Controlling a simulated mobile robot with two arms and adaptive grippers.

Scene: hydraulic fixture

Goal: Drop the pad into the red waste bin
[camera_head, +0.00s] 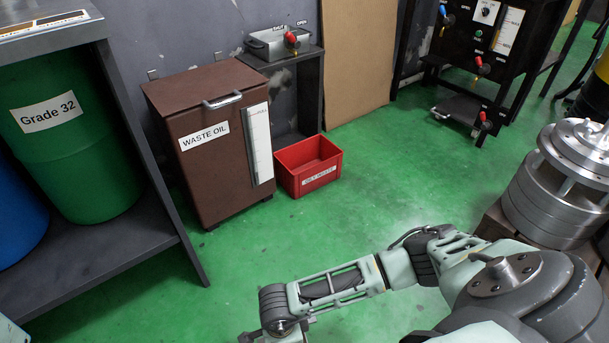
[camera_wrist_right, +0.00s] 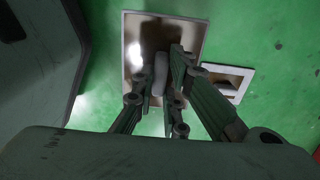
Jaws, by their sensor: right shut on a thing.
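The red waste bin (camera_head: 308,168) stands open on the green floor in the head view, right of the brown waste oil cabinet, with a white label on its front. My right arm reaches in from the right, and only part of its gripper (camera_head: 268,334) shows at the bottom edge, well in front of the bin. In the right wrist view the gripper (camera_wrist_right: 165,82) is shut on a small pale grey piece, seemingly the pad (camera_wrist_right: 159,70), partly hidden by the fingers. My left gripper is not in view.
The brown waste oil cabinet (camera_head: 215,145) stands beside the bin. A shelf with a green drum (camera_head: 75,150) is at left, a metal assembly (camera_head: 560,185) at right. A metal-rimmed tray (camera_wrist_right: 195,35) lies below the gripper in the wrist view. Green floor before the bin is clear.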

